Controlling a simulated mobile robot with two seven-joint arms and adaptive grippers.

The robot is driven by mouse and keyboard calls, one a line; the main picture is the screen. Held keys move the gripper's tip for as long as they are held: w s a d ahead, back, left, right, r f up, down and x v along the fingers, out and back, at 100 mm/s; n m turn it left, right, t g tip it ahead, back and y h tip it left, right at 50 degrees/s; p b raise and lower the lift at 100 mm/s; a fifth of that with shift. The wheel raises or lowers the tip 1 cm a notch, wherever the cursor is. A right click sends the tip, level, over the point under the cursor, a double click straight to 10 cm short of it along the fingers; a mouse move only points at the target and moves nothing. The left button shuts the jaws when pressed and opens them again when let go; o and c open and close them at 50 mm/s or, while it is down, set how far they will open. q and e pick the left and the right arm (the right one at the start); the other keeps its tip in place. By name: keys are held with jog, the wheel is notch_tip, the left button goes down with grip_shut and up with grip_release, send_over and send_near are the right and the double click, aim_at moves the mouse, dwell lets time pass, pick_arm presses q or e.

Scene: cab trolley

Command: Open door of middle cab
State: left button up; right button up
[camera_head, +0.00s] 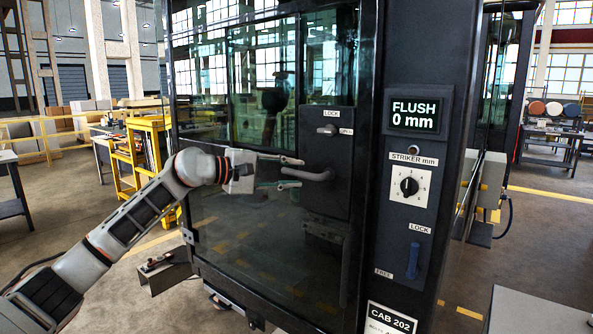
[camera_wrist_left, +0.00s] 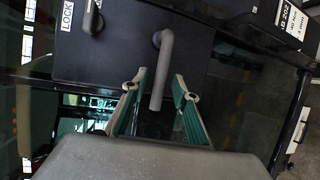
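A label on the cab post reads CAB 202 (camera_head: 390,318). The grey lever handle (camera_head: 312,175) sits on a dark lock plate (camera_head: 338,195) and also shows in the left wrist view (camera_wrist_left: 161,75). My left gripper (camera_head: 298,173) is open at the handle. In the left wrist view its fingertips (camera_wrist_left: 160,80) lie on either side of the lever with a gap on each side. My right gripper is not in view.
A lock knob (camera_head: 327,130) is above the handle. The post carries a striker dial (camera_head: 409,186) and a blue LOCK/FREE lever (camera_head: 414,260). A yellow stand (camera_head: 150,145) is behind my left arm. A grey table corner (camera_head: 535,312) is at the lower right.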

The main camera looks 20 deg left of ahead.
pick_arm(q)
jog(key=shift+w+d, duration=0.45)
jog(key=shift+w, duration=0.05)
jog(key=shift+w+d+f, duration=0.1)
jog(key=shift+f, duration=0.05)
grip_shut()
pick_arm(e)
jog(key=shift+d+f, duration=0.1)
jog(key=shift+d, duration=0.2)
